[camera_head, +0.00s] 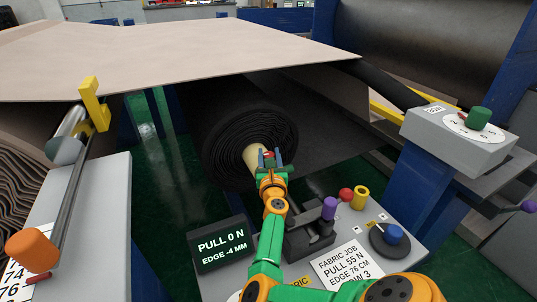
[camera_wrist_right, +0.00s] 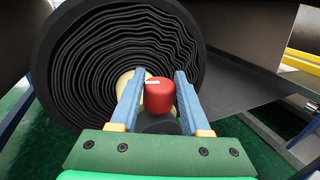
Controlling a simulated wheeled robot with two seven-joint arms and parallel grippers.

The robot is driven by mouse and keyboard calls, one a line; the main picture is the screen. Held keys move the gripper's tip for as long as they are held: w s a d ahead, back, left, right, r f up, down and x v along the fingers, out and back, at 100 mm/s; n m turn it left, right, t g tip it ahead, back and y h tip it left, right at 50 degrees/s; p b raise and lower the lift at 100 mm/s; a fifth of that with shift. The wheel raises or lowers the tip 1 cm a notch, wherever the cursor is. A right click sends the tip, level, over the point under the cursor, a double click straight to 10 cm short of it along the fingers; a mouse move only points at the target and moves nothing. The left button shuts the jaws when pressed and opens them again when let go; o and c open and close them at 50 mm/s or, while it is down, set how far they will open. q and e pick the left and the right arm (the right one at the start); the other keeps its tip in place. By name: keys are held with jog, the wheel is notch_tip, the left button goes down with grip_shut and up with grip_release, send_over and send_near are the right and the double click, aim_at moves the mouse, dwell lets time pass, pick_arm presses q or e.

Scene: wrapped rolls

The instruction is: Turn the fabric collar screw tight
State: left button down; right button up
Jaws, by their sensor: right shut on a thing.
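The fabric collar screw has a red knob (camera_wrist_right: 160,95) with a white mark on its top. It stands in front of the end of a black fabric roll (camera_head: 225,125) with a pale core (camera_head: 254,156). My right gripper (camera_head: 271,158) reaches to the roll's core end, its two blue fingers on either side of the red knob, shut on it. In the right wrist view the fingers (camera_wrist_right: 158,90) flank the knob, and a dark round part sits below it. The roll also fills the upper part of that view (camera_wrist_right: 125,50). My left gripper is not in view.
A display (camera_head: 222,246) reads "PULL 0 N, EDGE -4 MM". A purple-knobbed lever (camera_head: 329,208), a blue-knobbed dial (camera_head: 392,236) and a green-knobbed dial (camera_head: 478,118) stand at the right. An orange knob (camera_head: 32,249) is at the left.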

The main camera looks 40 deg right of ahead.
grip_shut()
jog(key=m+g+h+b, duration=0.1)
jog(key=b, duration=0.1)
jog(key=f+m+g+h+b, duration=0.1)
jog(key=b, duration=0.1)
jog(key=shift+g+h+b, duration=0.3)
jog(key=shift+h, duration=0.1)
jog(key=shift+r+m+g+b, duration=0.2)
jog(key=shift+m+g+b, duration=0.1)
jog(key=shift+m, duration=0.2)
jog(key=shift+r+h, duration=0.15)
jog(key=shift+h, duration=0.15)
jog(key=shift+r, duration=0.1)
jog(key=o, duration=0.8)
grip_release()
jog(key=shift+c, duration=0.2)
jog(key=shift+o, duration=0.7)
jog(key=shift+w+d+f, duration=0.2)
jog(key=shift+d+f, duration=0.05)
jog(key=shift+d, duration=0.05)
